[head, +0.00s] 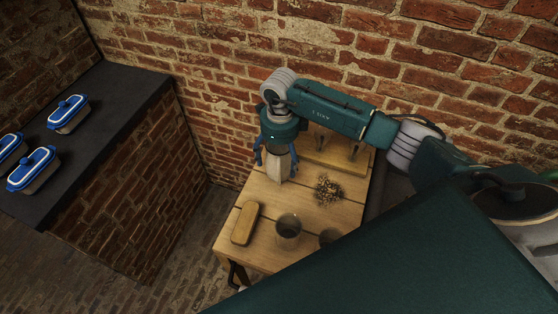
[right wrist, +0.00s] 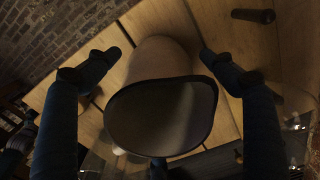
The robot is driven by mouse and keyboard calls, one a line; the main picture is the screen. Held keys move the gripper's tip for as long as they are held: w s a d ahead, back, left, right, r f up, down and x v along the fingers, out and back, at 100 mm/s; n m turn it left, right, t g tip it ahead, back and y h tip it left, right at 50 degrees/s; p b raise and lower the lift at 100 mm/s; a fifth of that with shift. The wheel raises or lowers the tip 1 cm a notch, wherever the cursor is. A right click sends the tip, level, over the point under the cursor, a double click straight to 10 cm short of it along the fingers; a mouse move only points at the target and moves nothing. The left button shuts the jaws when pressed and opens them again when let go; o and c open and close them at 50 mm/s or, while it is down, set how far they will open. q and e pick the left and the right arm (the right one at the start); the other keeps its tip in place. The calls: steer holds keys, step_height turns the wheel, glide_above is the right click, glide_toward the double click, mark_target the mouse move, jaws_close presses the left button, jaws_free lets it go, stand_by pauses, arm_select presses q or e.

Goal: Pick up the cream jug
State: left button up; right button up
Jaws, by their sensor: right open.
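The cream jug (head: 280,170) stands on the slatted wooden table (head: 258,191) near the brick wall. My right gripper (head: 275,160) comes down over it from above, with blue fingers on either side of it. In the right wrist view the jug (right wrist: 160,58) shows its pale body and dark-rimmed open mouth between the two fingers of my right gripper (right wrist: 160,54). The fingers are spread, with gaps to the jug on both sides. The jug's base is partly hidden. My left gripper is not in view.
A wooden block (head: 245,223), a dark glass jar (head: 288,227), a second jar (head: 329,237) and a clump of dried sprigs (head: 327,190) are on the table. A wooden rack (head: 345,158) stands behind. Blue-lidded dishes (head: 68,113) sit on the dark counter (head: 105,95) at left.

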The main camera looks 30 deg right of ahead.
steer(key=shift+c, duration=0.5)
steer(key=c, duration=1.4)
steer(key=shift+c, duration=0.2)
steer(key=shift+r, duration=0.15)
steer(key=shift+w+r+b, duration=0.15)
steer(key=shift+r+b, duration=0.15)
steer(key=shift+r, duration=0.25)
step_height(320, 180, up, 19)
steer(key=b, duration=0.4)
steer(key=shift+f+b, duration=0.15)
steer(key=shift+b, duration=0.15)
